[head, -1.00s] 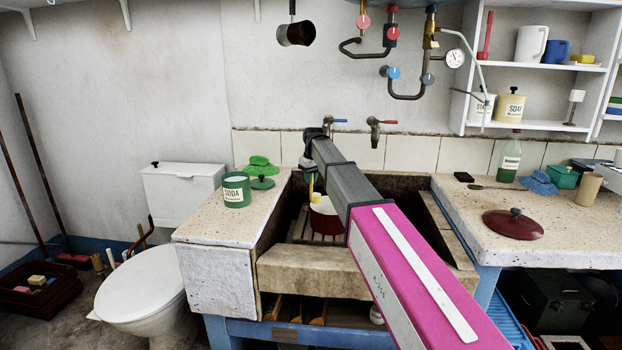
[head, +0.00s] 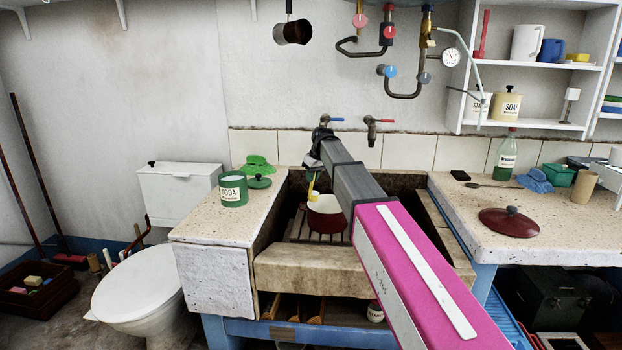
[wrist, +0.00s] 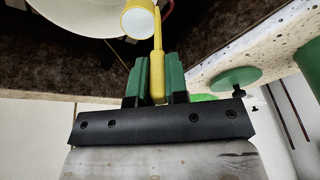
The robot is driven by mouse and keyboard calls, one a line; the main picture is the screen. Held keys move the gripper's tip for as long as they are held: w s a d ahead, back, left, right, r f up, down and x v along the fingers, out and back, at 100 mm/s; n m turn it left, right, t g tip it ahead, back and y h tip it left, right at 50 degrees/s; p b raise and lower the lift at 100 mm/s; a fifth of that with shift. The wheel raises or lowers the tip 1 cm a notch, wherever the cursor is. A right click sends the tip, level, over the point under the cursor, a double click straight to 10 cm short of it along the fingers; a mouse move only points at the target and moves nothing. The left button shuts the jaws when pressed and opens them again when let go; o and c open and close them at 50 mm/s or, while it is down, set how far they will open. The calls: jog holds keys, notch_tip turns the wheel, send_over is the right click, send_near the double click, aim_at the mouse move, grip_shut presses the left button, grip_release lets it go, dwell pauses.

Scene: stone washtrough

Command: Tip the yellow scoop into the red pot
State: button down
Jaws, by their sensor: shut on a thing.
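My gripper (wrist: 158,82), with green fingers, is shut on the handle of the yellow scoop (wrist: 141,20). In the head view the scoop (head: 312,194) hangs below my wrist, above the left part of the red pot's mouth. The red pot (head: 333,229) has a pale inside and stands on the slatted rack in the stone trough. My arm hides part of its right side. A large pale round shape at the wrist view's top left looks like the pot (wrist: 70,12), beside the scoop's cup. I cannot tell what the scoop holds.
The trough's stone front edge (head: 310,270) stands before the pot. A green soda tin (head: 233,190) and its lid (head: 259,182) sit on the left ledge. Two taps (head: 371,130) are on the wall behind. A dark red lid (head: 512,222) lies on the right counter.

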jog(key=shift+d, duration=0.1)
dwell(0.3)
jog(key=shift+s+d+t+y, duration=0.2)
jog(key=shift+d+y, duration=0.3)
jog(key=shift+s+d+t+y, duration=0.15)
jog(key=shift+d+t+y, duration=0.05)
jog(key=shift+d+y, duration=0.3)
jog(key=shift+s+d+f+t+y, duration=0.1)
jog(key=shift+s+d+t+y, duration=0.1)
jog(key=shift+d+y, duration=0.3)
jog(key=shift+s+d+f+t+y, duration=0.1)
jog(key=shift+s+d+t+y, duration=0.1)
jog(key=shift+d+y, duration=0.3)
dwell(0.3)
jog(key=shift+s+d+f+t+y, duration=0.15)
jog(key=shift+s+d+t+y, duration=0.05)
jog(key=shift+d+y, duration=0.3)
jog(key=shift+s+d+f+t+y, duration=0.15)
jog(key=shift+d+t+y, duration=0.05)
jog(key=shift+d+y, duration=0.3)
